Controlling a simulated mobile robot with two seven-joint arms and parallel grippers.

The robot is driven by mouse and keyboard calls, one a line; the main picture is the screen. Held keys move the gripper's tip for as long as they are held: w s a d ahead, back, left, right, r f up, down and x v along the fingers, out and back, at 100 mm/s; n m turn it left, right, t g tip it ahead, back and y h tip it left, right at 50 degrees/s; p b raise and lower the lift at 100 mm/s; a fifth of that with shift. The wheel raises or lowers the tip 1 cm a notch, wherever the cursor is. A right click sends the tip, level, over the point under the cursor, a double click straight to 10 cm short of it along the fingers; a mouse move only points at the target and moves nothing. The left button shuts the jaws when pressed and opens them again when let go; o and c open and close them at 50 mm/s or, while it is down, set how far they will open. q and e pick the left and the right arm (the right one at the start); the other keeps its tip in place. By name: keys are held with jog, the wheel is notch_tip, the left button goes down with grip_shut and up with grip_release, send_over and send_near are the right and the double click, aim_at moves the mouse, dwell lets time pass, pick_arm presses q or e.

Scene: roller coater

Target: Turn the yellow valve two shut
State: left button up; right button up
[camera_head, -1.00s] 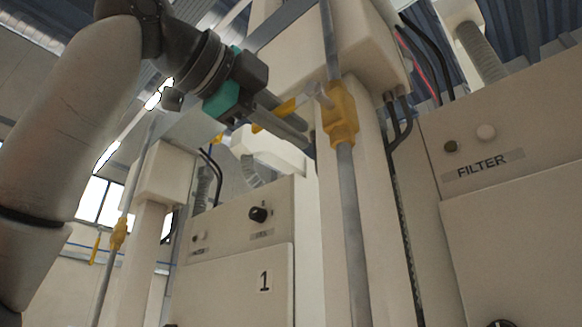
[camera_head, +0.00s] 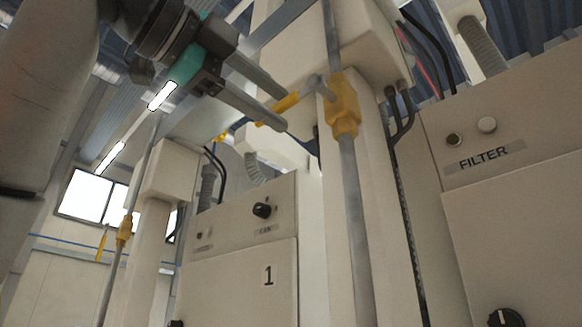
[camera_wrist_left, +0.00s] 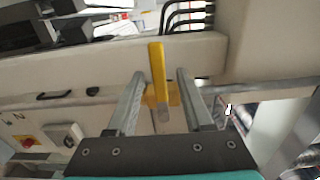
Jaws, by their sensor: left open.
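A yellow valve (camera_head: 342,106) sits on a grey vertical pipe in the middle of the head view. Its handle (camera_head: 284,105) sticks out sideways to the left, across the pipe. My left gripper (camera_head: 284,110) is open, with one finger above and one below the handle. In the left wrist view, the yellow handle (camera_wrist_left: 157,75) lies between the two open fingers (camera_wrist_left: 161,74), with visible gaps on both sides. The valve body behind it is partly hidden there. No number shows on this valve. My right gripper is not in view.
Another yellow valve (camera_head: 123,231) is on a pipe at the left, its handle (camera_head: 101,244) hanging down. A cabinet marked 1 (camera_head: 268,275) stands behind. A FILTER cabinet (camera_head: 485,157) is at the right. A beige post and box (camera_head: 345,45) are close behind the near pipe.

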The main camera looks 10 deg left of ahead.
pick_arm(q)
jog(key=b+v, duration=0.1)
jog(key=v, duration=0.9)
jog(key=shift+s+a, duration=0.2)
jog(key=shift+s, duration=0.05)
